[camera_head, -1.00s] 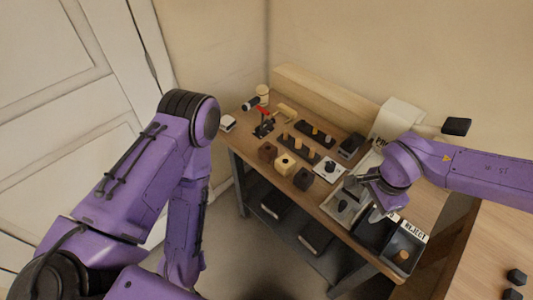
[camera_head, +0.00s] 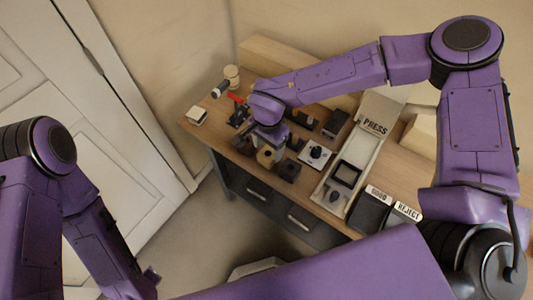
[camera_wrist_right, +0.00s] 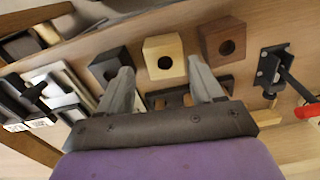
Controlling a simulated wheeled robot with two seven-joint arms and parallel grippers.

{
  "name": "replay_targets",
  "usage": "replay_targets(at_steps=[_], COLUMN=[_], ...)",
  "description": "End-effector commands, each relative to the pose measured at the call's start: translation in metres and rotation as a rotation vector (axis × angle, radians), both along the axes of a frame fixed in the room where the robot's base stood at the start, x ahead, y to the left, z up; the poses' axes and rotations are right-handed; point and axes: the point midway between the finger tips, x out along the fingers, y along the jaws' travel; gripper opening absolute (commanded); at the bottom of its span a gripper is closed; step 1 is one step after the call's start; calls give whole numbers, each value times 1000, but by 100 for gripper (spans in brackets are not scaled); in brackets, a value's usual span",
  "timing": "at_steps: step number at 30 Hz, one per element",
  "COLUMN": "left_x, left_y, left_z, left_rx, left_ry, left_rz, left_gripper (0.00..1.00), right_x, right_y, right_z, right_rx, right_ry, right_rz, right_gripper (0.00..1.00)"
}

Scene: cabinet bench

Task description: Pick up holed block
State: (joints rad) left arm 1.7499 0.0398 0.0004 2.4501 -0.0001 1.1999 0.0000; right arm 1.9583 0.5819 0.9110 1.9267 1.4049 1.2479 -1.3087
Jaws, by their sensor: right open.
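Three holed blocks stand in a row on the bench: a light wood block (camera_wrist_right: 165,60), a brown block (camera_wrist_right: 222,42) and a dark grey block (camera_wrist_right: 108,64). In the head view, the light block (camera_head: 266,157) is partly hidden by my right gripper (camera_head: 270,138), and the dark block (camera_head: 289,170) is to its right. In the right wrist view, my right gripper (camera_wrist_right: 160,70) is open, its fingertips on either side of the light block in the picture. I cannot tell whether they touch it. My left gripper is not in view.
A red-handled clamp (camera_head: 237,110) stands left of the blocks. A white plate with a black knob (camera_head: 315,153), a press tray (camera_head: 345,175) and GOOD and REJECT bins (camera_head: 372,210) lie to the right. Dark peg boards sit behind the blocks.

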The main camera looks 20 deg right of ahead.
Motion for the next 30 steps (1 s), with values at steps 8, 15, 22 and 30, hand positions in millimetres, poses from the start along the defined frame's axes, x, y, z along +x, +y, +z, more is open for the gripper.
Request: replay_targets(at_steps=[8,15,22,30], left_x=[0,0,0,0], left_y=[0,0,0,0], left_z=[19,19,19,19], left_rx=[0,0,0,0], left_ry=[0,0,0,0], left_rz=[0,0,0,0], left_gripper=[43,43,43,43], right_x=[6,7,7,7], right_y=[-5,-6,-6,-7], right_z=[-42,-57,-57,-55], right_rx=[-1,0,0,0], right_ry=[3,-1,-1,-1], right_rz=[1,-2,-3,-4], right_gripper=[66,66,27,27])
